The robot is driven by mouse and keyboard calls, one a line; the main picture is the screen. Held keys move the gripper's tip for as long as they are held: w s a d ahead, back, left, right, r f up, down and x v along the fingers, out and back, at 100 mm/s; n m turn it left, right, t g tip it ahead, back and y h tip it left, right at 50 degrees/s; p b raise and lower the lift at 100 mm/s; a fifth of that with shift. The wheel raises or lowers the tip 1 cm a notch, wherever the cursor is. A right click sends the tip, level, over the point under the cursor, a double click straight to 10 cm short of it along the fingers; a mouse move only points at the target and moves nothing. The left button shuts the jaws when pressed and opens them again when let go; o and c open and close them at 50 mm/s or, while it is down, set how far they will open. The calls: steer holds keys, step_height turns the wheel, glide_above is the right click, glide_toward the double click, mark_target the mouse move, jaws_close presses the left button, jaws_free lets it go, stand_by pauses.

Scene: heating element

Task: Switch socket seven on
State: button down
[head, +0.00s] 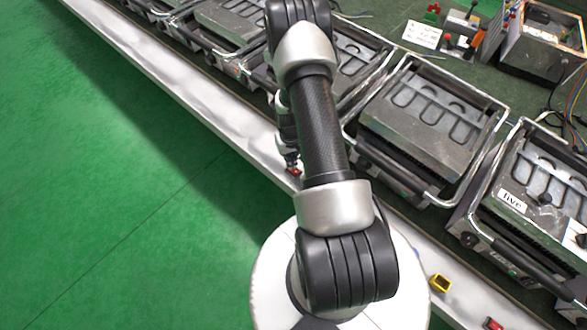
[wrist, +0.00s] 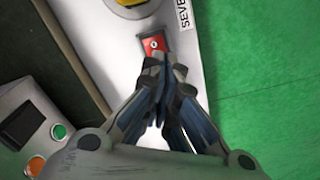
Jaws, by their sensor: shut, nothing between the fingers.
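A red rocker switch (wrist: 153,44) in a dark frame sits on the white ledge in the wrist view, beside a label (wrist: 184,12) that reads "SEVE" before the frame cuts it off. A yellow socket (wrist: 125,3) shows partly at the top edge. My gripper (wrist: 163,62) is shut and empty, its fingertips right at the near edge of the switch. I cannot tell whether they touch it. In the head view my gripper (head: 291,158) points down at the ledge, with the red switch (head: 295,171) just by its tips.
Metal grill units (head: 425,115) with bar handles line the bench behind the white ledge (head: 180,83). Another yellow socket (head: 440,283) and red switch (head: 493,323) are on the ledge at lower right. The green floor (head: 90,190) on the left is clear.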

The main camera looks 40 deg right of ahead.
steer(key=shift+f+b, duration=0.95)
steer(key=shift+f, duration=0.2)
stand_by(0.9)
steer(key=shift+r, duration=0.15)
steer(key=shift+r+p, duration=2.3)
steer(key=shift+r, duration=1.1)
